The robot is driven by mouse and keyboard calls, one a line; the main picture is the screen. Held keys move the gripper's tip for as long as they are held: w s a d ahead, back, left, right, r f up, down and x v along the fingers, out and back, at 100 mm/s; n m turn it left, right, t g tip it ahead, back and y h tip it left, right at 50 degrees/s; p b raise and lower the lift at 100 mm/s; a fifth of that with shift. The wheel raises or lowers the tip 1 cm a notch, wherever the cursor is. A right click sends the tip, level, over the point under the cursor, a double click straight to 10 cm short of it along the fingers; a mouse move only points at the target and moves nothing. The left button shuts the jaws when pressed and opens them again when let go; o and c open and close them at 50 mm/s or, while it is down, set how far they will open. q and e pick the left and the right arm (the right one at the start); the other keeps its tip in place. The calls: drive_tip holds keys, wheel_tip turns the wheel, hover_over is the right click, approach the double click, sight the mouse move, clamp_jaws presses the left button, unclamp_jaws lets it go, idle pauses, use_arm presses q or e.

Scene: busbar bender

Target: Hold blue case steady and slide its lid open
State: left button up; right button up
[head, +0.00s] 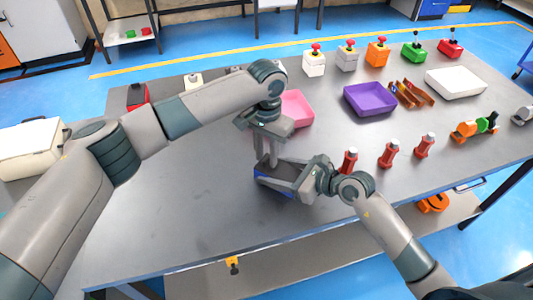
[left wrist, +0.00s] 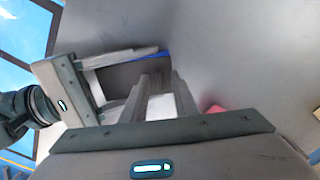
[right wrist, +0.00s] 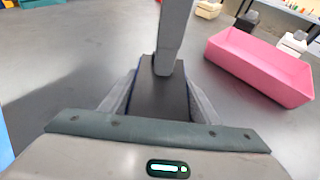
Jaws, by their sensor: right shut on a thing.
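The blue case (head: 271,184) is a small box with a dark top and blue sides on the grey table. My right gripper (head: 280,180) is shut on the case, one finger along each long side; the right wrist view shows its dark top (right wrist: 160,101) between the fingers. My left gripper (head: 268,158) points down over the case, its fingers close together with nothing seen gripped. Its fingertips (right wrist: 164,70) meet or hover just over the far part of the top; I cannot tell which. The left wrist view also shows the case (left wrist: 118,77) beside these fingers.
A pink tray (head: 296,109) stands behind the case and a purple tray (head: 370,100) farther right. Several red bottle-like objects (head: 388,154) stand to the right of my right gripper. The table's front left (head: 170,215) is clear.

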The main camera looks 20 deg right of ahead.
use_arm(q)
clamp_jaws()
idle(1.4)
